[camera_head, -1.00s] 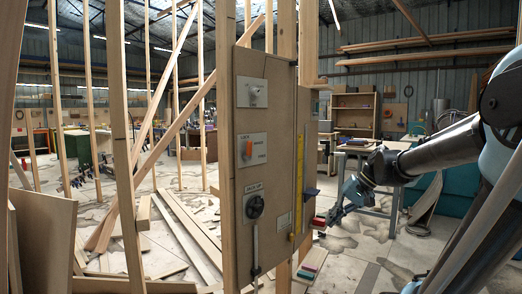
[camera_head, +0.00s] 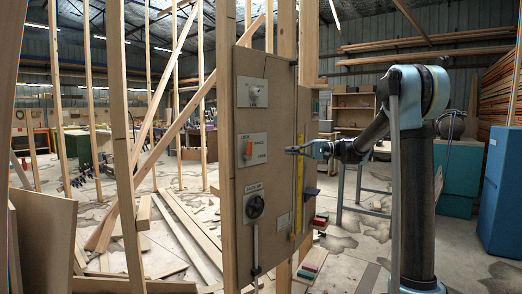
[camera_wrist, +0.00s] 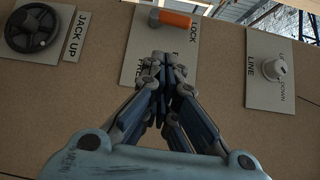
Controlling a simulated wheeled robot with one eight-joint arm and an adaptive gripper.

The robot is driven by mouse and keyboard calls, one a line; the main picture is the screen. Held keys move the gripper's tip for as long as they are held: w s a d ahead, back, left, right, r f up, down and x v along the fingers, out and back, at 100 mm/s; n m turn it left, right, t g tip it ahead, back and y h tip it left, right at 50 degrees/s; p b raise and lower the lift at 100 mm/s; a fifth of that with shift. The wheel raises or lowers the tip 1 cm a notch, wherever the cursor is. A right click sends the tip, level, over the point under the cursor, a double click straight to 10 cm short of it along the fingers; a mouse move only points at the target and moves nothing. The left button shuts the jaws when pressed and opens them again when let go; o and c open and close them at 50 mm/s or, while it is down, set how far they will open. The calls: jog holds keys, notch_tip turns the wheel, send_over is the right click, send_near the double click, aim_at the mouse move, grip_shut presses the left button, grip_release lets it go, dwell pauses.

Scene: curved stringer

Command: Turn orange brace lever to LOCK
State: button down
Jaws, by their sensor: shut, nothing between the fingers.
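The orange brace lever (camera_head: 249,148) is on a light plate (camera_head: 259,154) in the middle of the brown panel. In the head view its handle stands roughly upright. In the wrist view the lever (camera_wrist: 172,18) is at the top, lying sideways, its orange end near the word LOCK. Another label on that plate is partly hidden behind my fingers. My gripper (camera_head: 290,150) is right of the lever in the head view, apart from it. In the wrist view my gripper (camera_wrist: 164,60) is shut and empty, its tips over the plate just below the lever.
On the panel (camera_head: 278,120), a black jack-up handwheel (camera_head: 255,206) is below the lever and a line knob (camera_head: 255,94) above. A yellow strip (camera_head: 299,168) and a small dark ledge (camera_head: 311,192) are at its right edge. Wooden studs stand left.

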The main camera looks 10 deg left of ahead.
aim_at(248, 150)
jog(key=shift+g+y, duration=0.3)
jog(key=shift+y, duration=0.2)
jog(key=a, duration=0.3)
jog(key=a+r, duration=0.1)
jog(key=a, duration=0.6)
jog(key=shift+s+a+r, duration=0.15)
jog(key=shift+a+r, duration=0.05)
jog(key=shift+r, duration=0.1)
jog(key=shift+s+a+r, duration=0.1)
jog(key=shift+s+a, duration=0.6)
jog(key=shift+s, duration=0.3)
jog(key=shift+s+a, duration=0.4)
jog(key=shift+s, duration=0.3)
jog(key=shift+r, duration=0.1)
jog(key=shift+s+a+r+n+h, duration=0.3)
jog(key=shift+s+n+h, duration=0.1)
jog(key=shift+s+n, duration=0.2)
jog(key=shift+d+f, duration=0.1)
